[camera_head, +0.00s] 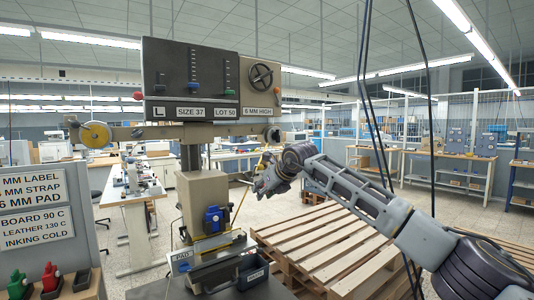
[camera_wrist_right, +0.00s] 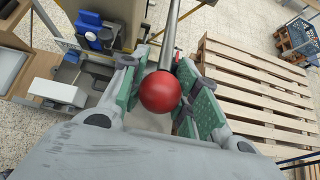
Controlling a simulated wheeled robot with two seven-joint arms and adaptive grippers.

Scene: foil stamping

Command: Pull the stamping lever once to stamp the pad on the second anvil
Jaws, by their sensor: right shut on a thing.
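The stamping press stands left of centre in the head view, with a dark control box (camera_head: 190,80) on top and a beige column (camera_head: 203,195) below. The lever shows in the right wrist view as a metal rod (camera_wrist_right: 172,35) ending in a red ball knob (camera_wrist_right: 160,92). My right gripper (camera_head: 265,183) is right of the column; in the wrist view its green-padded fingers (camera_wrist_right: 158,88) are shut around the lever at the knob. In the head view the gripper hides the knob. The anvils are small and partly hidden below the column, so I cannot make out the pad. My left gripper is not in view.
A blue block (camera_head: 213,220) sits on the column's front, above a low platform with a PAD label (camera_head: 182,256). A wooden pallet (camera_head: 330,245) lies to the right. A sign board (camera_head: 30,205) stands at the left. Cables hang near my right arm.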

